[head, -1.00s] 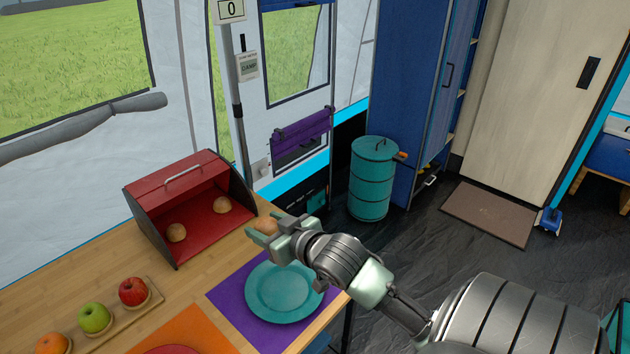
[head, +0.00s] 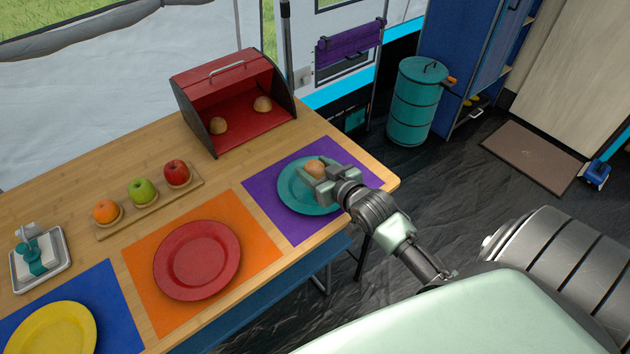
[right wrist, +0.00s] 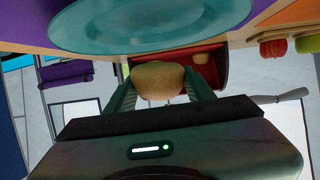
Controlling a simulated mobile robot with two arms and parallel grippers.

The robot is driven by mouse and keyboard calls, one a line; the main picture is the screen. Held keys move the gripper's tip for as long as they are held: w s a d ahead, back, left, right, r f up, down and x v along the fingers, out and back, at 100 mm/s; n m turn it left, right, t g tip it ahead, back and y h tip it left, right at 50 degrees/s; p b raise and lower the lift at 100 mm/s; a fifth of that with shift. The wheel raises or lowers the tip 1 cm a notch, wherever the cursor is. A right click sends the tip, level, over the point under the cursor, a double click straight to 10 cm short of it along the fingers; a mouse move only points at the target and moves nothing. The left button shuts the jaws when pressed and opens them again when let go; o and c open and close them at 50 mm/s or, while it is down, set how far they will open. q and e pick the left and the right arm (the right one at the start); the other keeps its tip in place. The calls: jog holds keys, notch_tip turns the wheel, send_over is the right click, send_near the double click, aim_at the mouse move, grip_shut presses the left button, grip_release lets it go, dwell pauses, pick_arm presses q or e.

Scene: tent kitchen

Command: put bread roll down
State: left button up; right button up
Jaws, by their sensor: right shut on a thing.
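My right gripper (head: 318,179) is shut on a bread roll (head: 314,167). In the head view they are over the teal plate (head: 290,198), which lies on a purple mat (head: 262,207). In the right wrist view the bread roll (right wrist: 157,80) sits between the two fingers, with the teal plate (right wrist: 150,38) close by. The roll appears apart from the plate in that view. Two more bread rolls lie in the open red bread box (head: 238,118). My left gripper is not in view.
A red plate (head: 197,260) on an orange mat and a yellow plate (head: 50,335) on a blue mat lie to the left. A wooden tray (head: 126,217) holds an orange and two apples. A teal barrel (head: 414,105) stands beyond the table.

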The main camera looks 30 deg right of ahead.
jog(key=shift+f+b, duration=0.35)
jog(key=shift+f, duration=2.05)
jog(key=o, duration=1.3)
jog(key=shift+s+r, duration=0.1)
jog(key=shift+r, duration=0.1)
jog(key=v, duration=1.1)
jog(key=shift+s+r+p, duration=0.1)
jog(key=shift+s+p, duration=0.2)
jog(key=shift+s, duration=0.1)
